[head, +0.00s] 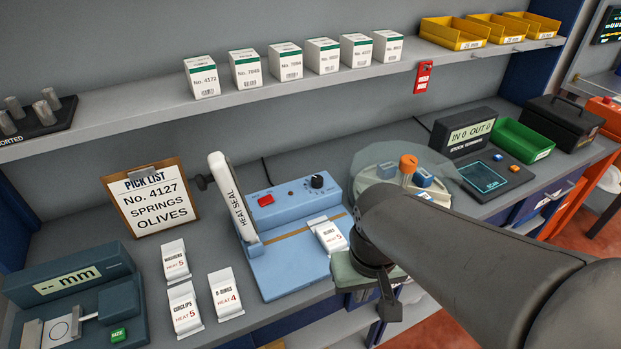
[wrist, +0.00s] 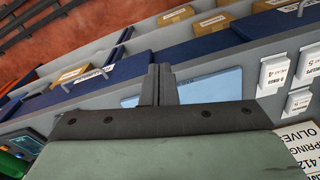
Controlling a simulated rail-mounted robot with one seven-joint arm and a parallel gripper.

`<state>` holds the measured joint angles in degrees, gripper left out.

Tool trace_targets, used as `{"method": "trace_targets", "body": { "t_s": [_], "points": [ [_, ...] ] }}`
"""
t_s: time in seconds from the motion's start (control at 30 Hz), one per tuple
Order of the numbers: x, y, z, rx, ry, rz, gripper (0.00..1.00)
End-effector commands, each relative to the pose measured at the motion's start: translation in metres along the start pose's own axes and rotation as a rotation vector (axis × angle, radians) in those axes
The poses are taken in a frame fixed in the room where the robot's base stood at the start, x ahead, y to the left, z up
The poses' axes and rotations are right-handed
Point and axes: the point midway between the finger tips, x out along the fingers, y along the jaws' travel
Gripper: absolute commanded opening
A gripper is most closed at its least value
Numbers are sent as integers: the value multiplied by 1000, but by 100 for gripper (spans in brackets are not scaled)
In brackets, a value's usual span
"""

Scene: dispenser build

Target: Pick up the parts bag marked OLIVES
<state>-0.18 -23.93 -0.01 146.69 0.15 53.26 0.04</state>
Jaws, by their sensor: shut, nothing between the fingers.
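The word OLIVES is readable only on the pick list (head: 148,197), below No. 4127 and SPRINGS. Small white bags lie on the bench: one marked O-RINGS (head: 226,294), one marked CIRCLIPS (head: 185,309), and one behind them (head: 176,262) with small print. Another white bag (head: 329,236) lies on the blue heat sealer (head: 283,279), its name too small to read surely. My gripper (head: 388,308) is right of the sealer, near the bench's front edge. In the wrist view my gripper's fingers (wrist: 158,84) are together and empty, and the O-RINGS bag (wrist: 272,74) is to their right.
The sealer's white arm (head: 232,196) stands raised. A round carousel (head: 380,178) with an orange knob is behind my arm. Blue drawers (wrist: 182,47) holding cardboard boxes show below the bench edge.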

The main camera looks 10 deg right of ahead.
Motion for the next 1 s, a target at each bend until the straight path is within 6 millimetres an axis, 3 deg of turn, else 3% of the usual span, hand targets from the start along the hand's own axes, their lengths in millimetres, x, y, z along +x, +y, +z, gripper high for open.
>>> {"method": "trace_targets", "body": {
  "t_s": [0.43,0.47,0.7,0.8,1.0],
  "points": [
    [0,0,0,1,0,0,0],
    [0,0,0,1,0,0,6],
    [0,0,0,1,0,0,72],
    [0,0,0,1,0,0,96],
    [0,0,0,1,0,0,96]
  ]
}}
